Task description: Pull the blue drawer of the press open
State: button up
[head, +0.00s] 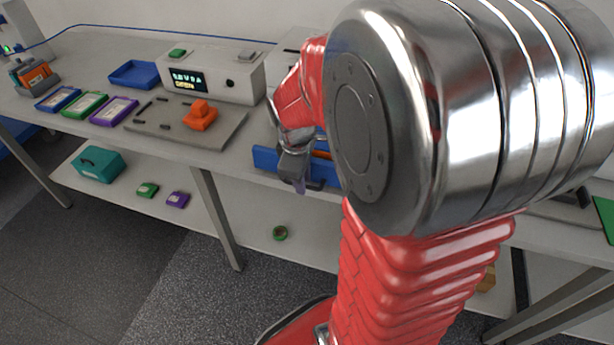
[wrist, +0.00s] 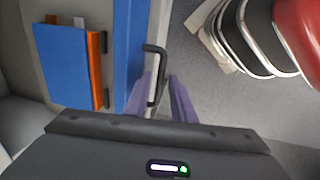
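The blue drawer (head: 265,158) of the press is at the table's front edge in the head view, partly hidden behind my gripper (head: 300,186). In the wrist view its blue front (wrist: 128,45) runs down the picture, with a black bar handle (wrist: 157,68) standing out to the right. My gripper (wrist: 161,98) has its two purple fingers apart, one on each side of the lower part of the handle. I see a gap on the right side; contact on the left cannot be told. The press body is mostly hidden behind my arm in the head view.
A blue block with an orange edge (wrist: 70,65) lies left of the drawer front in the wrist view. A grey plate with an orange piece (head: 200,115) and a display box (head: 210,76) stand left on the table. Open floor lies in front.

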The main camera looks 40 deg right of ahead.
jog(key=shift+o, duration=0.4)
notch_tip(320, 180, up, 14)
jog(key=s+a, duration=0.1)
jog(key=a, duration=0.1)
jog(key=shift+s+f, duration=0.25)
jog(key=shift+s, duration=0.05)
jog(key=shift+a, duration=0.1)
dwell(0.4)
jog(key=s+a+m+t+y, duration=0.1)
jog(key=s+a+m+t, duration=0.1)
jog(key=a, duration=0.5)
jog(key=s+a+m+t, duration=0.2)
jog(key=s+a+m, duration=0.3)
jog(key=s+a, duration=0.1)
jog(key=shift+s+a+r+y, duration=0.4)
jog(key=shift+a, duration=0.2)
